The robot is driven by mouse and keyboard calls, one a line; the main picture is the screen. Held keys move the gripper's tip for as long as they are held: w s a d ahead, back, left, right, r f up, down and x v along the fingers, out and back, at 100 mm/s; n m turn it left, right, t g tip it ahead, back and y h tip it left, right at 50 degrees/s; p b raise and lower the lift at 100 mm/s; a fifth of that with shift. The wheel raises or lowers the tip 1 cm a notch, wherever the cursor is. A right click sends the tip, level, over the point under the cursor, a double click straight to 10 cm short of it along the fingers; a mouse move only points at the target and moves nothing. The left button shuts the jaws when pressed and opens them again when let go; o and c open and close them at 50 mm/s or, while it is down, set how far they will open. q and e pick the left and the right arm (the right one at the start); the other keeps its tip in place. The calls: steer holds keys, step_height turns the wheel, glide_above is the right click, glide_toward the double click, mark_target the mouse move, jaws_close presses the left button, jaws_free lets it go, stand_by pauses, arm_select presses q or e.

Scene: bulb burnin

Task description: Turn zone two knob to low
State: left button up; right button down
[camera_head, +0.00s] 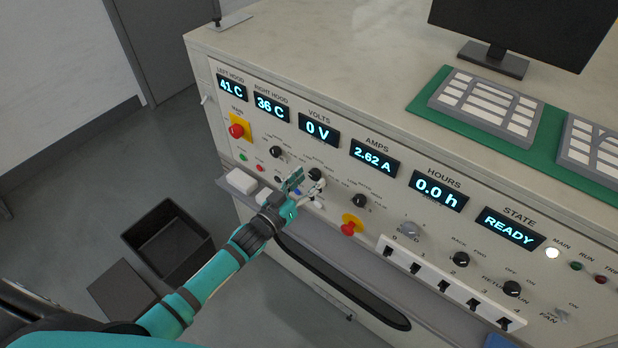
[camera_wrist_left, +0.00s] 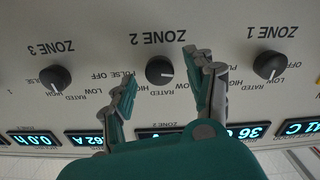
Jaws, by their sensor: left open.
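The zone 2 knob (camera_wrist_left: 160,70) is a small black round knob on the pale panel, with printed labels around it. In the wrist view it sits between the tips of my open left gripper (camera_wrist_left: 163,58), one finger on each side. I see no clear contact with either finger. The knob's pale pointer mark is too small to read surely. In the head view my left gripper (camera_head: 302,183) is at the panel, in front of the zone 2 knob (camera_head: 316,174), which it partly covers. My right gripper is not in view.
The zone 1 knob (camera_wrist_left: 269,65) and zone 3 knob (camera_wrist_left: 56,78) flank it. A red stop button (camera_head: 348,228) sits below to the right, a red switch (camera_head: 237,131) to the left. Displays (camera_head: 319,130) line the panel above. A dark bin (camera_head: 167,240) stands on the floor.

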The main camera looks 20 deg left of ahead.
arm_select(q)
steer(key=shift+w+d, duration=0.2)
steer(key=shift+w, duration=0.15)
steer(key=shift+c, duration=0.3)
jaws_close()
steer(key=shift+m, duration=0.4)
steer(key=m, duration=0.3)
steer(key=shift+f, duration=0.1)
steer(key=shift+m+b, duration=0.55)
steer(key=shift+m, duration=1.45)
